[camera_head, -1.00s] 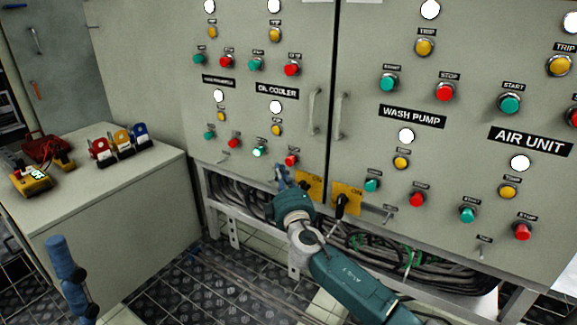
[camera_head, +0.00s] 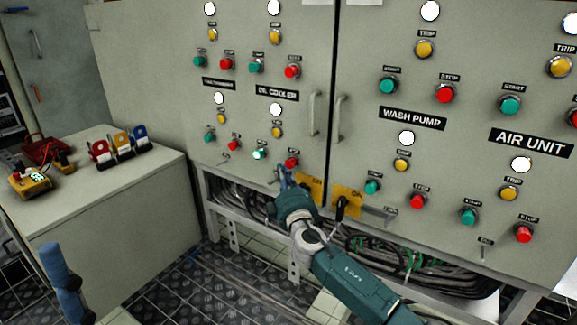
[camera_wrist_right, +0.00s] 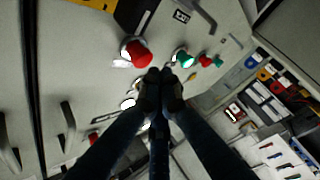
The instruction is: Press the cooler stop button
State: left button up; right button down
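The oil cooler label (camera_head: 277,93) is on the left cabinet. Under it are a white lamp (camera_head: 276,109), a yellow trip button (camera_head: 277,132), a lit green start button (camera_head: 259,154) and the red cooler stop button (camera_head: 291,162). My right gripper (camera_head: 284,173) is just below the red button, pointing up at the panel. In the right wrist view its fingertips (camera_wrist_right: 163,77) are together and empty, beside the large red button (camera_wrist_right: 141,54), with a visible gap. Part of my left arm (camera_head: 66,282) shows at the lower left; its finger state is unclear.
Yellow tags (camera_head: 348,199) with black switches are right of my right gripper. Cables (camera_head: 395,255) run below the cabinets. A side cabinet (camera_head: 100,225) at the left carries padlocks (camera_head: 122,146) and a yellow meter (camera_head: 31,184). More buttons surround the cooler group.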

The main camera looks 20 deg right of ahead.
dwell(0.7)
jog(key=shift+w+d, duration=0.25)
jog(key=shift+d, duration=0.1)
jog(key=shift+w+d+b, duration=0.3)
jog(key=shift+d+b, duration=0.1)
jog(key=shift+b, duration=0.1)
dwell(0.8)
jog(key=shift+s+a, duration=0.6)
jog(key=shift+a, duration=0.1)
jog(key=shift+a, duration=0.1)
jog(key=shift+s+a+p, duration=0.3)
jog(key=shift+s+a, duration=0.5)
jog(key=shift+a, duration=0.15)
jog(key=shift+s+a+p, duration=0.3)
jog(key=shift+s+a, duration=0.45)
jog(key=shift+a, duration=0.2)
